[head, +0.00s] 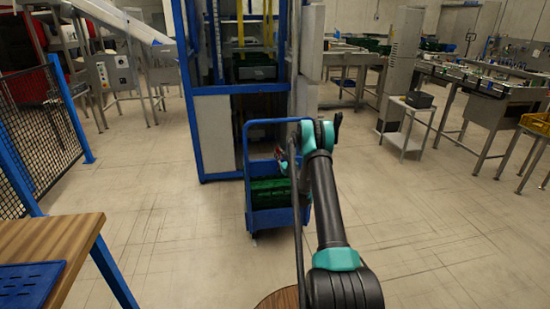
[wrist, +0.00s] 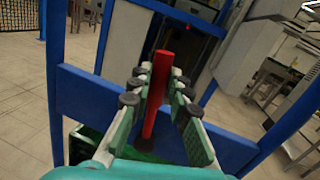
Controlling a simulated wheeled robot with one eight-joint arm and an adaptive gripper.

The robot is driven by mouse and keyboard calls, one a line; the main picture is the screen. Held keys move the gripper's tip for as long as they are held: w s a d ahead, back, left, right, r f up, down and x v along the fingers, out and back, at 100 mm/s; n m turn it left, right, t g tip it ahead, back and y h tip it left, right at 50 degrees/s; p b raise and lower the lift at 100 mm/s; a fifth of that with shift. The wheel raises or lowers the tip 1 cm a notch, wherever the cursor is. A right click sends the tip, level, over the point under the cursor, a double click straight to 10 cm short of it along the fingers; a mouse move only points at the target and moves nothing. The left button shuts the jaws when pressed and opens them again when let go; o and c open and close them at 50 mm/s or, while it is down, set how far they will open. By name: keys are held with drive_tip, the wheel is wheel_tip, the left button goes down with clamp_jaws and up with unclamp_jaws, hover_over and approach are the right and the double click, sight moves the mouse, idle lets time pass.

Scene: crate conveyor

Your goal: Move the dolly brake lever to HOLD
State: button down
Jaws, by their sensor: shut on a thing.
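The blue dolly (head: 272,221) stands on the floor in front of the blue-framed machine, with a green crate (head: 270,193) on it. In the wrist view the brake lever (wrist: 158,92) is a red bar that stands up, a little tilted, between my fingers. My gripper (wrist: 160,85) is shut on the red lever, with a finger on each side of it. The dolly's blue frame (wrist: 90,95) runs behind the fingers. In the head view my arm covers the dolly's right side, and my gripper (head: 284,155) is small and partly hidden. I see no HOLD marking.
The tall blue-framed machine (head: 240,90) stands right behind the dolly. A wooden table (head: 45,235) and a black mesh fence (head: 40,130) are at the left. A small side table (head: 412,108) stands at the right. The floor around the dolly is clear.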

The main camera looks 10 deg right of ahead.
drive_tip(key=shift+d+m, duration=0.9)
drive_tip(key=shift+m, duration=0.1)
drive_tip(key=c, duration=1.4)
unclamp_jaws()
drive_tip(key=v, duration=0.7)
drive_tip(key=shift+s+f, duration=0.2)
drive_tip(key=shift+s, duration=0.05)
drive_tip(key=shift+r, duration=0.1)
